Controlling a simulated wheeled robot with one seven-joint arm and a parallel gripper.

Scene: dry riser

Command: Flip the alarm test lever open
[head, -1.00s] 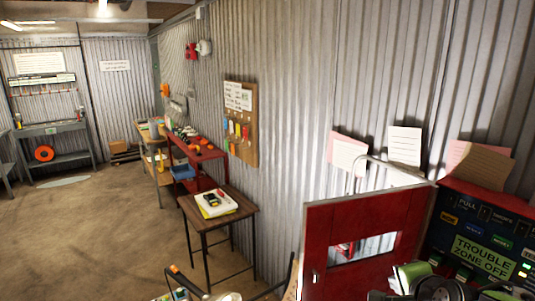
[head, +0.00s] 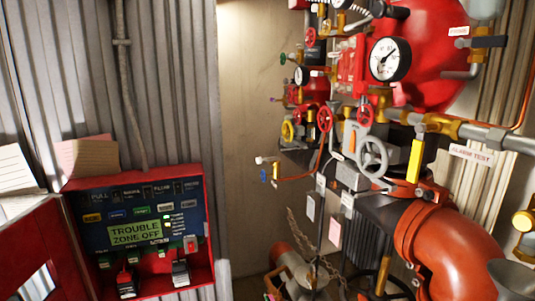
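The alarm test label (head: 471,155), white with red letters, hangs under a grey pipe at the right in the head view. Just left of it, a yellow lever (head: 416,158) points down from a brass valve (head: 436,126) on that pipe. The lever stands across the pipe's run. It looks like the lever the label names. My gripper is not in view, and nothing in view touches the lever.
A grey handwheel (head: 373,158) and red handwheels (head: 325,119) crowd the left side of the lever. A large orange-red pipe (head: 440,240) curves below it. A pressure gauge (head: 390,59) sits above. A red alarm panel (head: 140,235) stands at the left against the corrugated wall.

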